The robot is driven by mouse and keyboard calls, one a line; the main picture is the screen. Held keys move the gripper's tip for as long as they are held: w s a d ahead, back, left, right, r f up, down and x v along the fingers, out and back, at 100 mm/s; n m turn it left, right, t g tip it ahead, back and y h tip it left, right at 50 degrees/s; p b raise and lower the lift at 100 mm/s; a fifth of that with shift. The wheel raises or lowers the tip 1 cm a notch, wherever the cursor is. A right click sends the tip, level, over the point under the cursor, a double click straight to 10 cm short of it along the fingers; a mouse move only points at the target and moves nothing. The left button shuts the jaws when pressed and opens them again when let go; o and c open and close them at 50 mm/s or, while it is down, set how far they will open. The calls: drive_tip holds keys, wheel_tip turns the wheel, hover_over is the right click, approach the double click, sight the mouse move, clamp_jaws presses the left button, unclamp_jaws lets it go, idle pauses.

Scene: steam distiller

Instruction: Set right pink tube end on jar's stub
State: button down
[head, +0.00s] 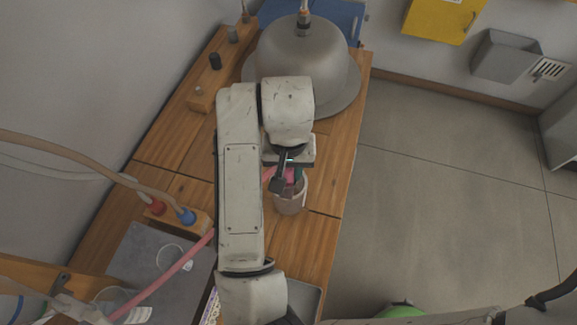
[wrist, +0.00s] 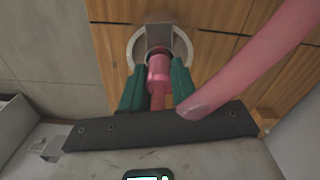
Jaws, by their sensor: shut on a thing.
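My gripper (wrist: 159,78) has its two green fingers shut on the pink tube end (wrist: 158,70) in the wrist view. The pink tube (wrist: 262,55) also loops past on the right there, and its lower run shows in the head view (head: 165,276). The jar (head: 291,202) stands on the wooden bench, just under my gripper (head: 287,178), which my arm partly covers. In the wrist view the jar's round rim (wrist: 131,47) lies beyond the fingertips. The tube end overlaps its middle. The stub is not clearly seen, and I cannot tell whether the tube touches it.
A large metal dome (head: 303,55) stands behind the jar. A wooden block with red and blue fittings (head: 187,214) and a grey plate (head: 140,255) lie left. A wooden strip with dark knobs (head: 214,62) runs along the wall.

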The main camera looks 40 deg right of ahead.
drive_tip(key=shift+f, duration=0.4)
drive_tip(key=c, duration=0.8)
unclamp_jaws()
drive_tip(key=shift+r, duration=0.15)
drive_tip(key=shift+r+p, duration=2.6)
drive_tip(key=shift+r, duration=0.75)
